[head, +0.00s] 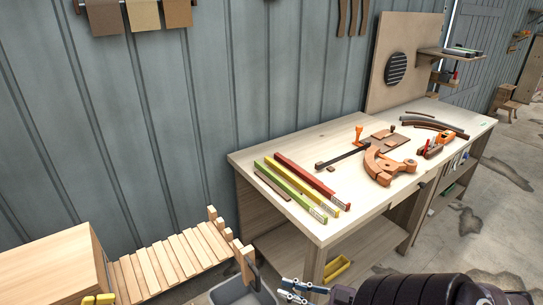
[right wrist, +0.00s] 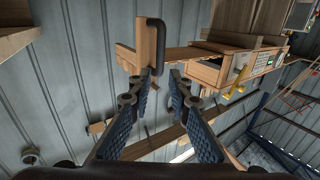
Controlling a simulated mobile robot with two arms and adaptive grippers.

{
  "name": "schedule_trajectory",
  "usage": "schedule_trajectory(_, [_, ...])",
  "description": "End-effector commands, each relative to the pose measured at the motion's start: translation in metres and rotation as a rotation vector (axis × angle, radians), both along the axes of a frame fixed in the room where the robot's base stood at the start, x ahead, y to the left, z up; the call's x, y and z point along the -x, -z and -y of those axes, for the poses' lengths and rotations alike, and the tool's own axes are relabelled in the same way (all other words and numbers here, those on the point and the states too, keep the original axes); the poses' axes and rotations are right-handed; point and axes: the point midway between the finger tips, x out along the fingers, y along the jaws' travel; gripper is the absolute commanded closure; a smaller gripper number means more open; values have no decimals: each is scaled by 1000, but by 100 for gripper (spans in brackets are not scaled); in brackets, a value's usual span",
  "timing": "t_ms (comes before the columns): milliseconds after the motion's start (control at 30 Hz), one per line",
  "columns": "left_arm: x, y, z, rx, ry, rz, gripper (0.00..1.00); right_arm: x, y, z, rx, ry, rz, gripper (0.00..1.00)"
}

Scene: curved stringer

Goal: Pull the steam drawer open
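A wooden box (head: 50,262) stands at the lower left. A slatted wooden rack (head: 165,262) stretches from its right side toward an upright wooden end piece (head: 243,262) with a dark handle (head: 256,271). I take the rack and end piece for the steam drawer, standing well out from the box. In the right wrist view the dark handle (right wrist: 154,48) is on the end piece (right wrist: 140,40), just beyond my fingertips. My right gripper (head: 294,290), also in the right wrist view (right wrist: 163,74), is open, with nothing visible between its fingers. My left gripper is not in view.
A grey bin (head: 238,293) is below the handle. A workbench (head: 240,160) to the right holds coloured strips (head: 308,180) and an orange-brown curved form (head: 382,165). A yellow object (head: 336,268) is on its lower shelf. A corrugated wall (head: 150,120) stands behind.

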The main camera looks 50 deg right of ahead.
Motion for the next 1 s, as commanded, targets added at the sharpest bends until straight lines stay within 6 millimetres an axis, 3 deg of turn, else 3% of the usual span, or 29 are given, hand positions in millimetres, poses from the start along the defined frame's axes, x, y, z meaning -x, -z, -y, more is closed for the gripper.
schedule_trajectory(100, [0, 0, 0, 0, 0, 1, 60, 16, 1, 5, 0, 1, -3, 82])
schedule_trajectory(233, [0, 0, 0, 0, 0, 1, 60, 23, 0, 8, 0, 0, 0, 82])
schedule_trajectory(867, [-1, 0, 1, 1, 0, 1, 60, 24, 1, 8, 0, 1, -1, 82])
schedule_trajectory(933, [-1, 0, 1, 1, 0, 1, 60, 25, 8, 9, 6, 12, -15, 82])
schedule_trajectory(1000, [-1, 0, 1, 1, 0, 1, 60, 26, 27, 11, 26, 43, -57, 82])
